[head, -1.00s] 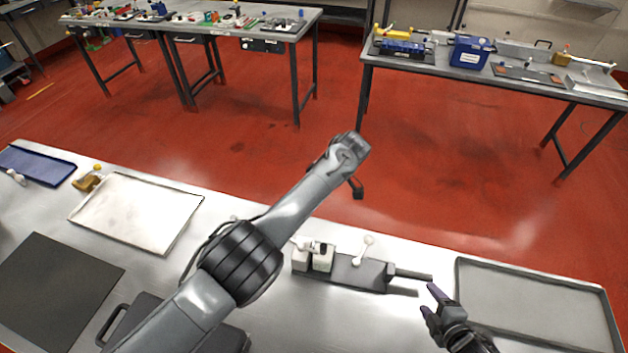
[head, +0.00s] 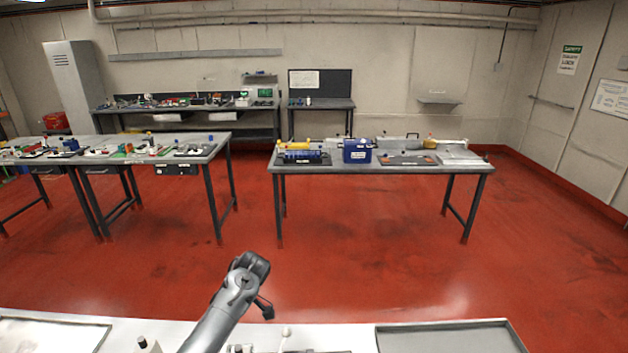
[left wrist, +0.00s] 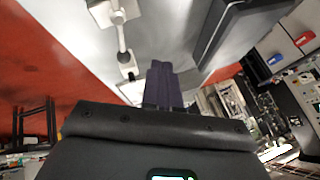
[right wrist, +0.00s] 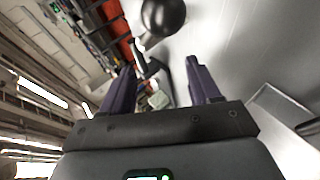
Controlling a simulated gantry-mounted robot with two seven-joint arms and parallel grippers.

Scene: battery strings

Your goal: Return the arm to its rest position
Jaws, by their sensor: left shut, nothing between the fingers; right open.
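My left arm (head: 222,315) rises from the bottom edge of the head view, its upper joint over the red floor beyond the bench. Neither gripper's fingers show in the head view. In the left wrist view my left gripper (left wrist: 161,68) is shut and empty, its dark purple fingers together. A white fixture with a rod and rounded ends (left wrist: 123,55) lies beyond the fingertips. In the right wrist view my right gripper (right wrist: 160,70) is open, its two fingers apart with nothing held. A small white piece (right wrist: 158,99) shows beyond the gap, at a distance I cannot tell.
The near bench shows only its far strip, with a pale tray (head: 50,337) at left and a grey tray (head: 450,338) at right. A far table (head: 380,166) holds a blue box (head: 357,150). Open red floor lies between. A dark round object (right wrist: 162,15) shows in the right wrist view.

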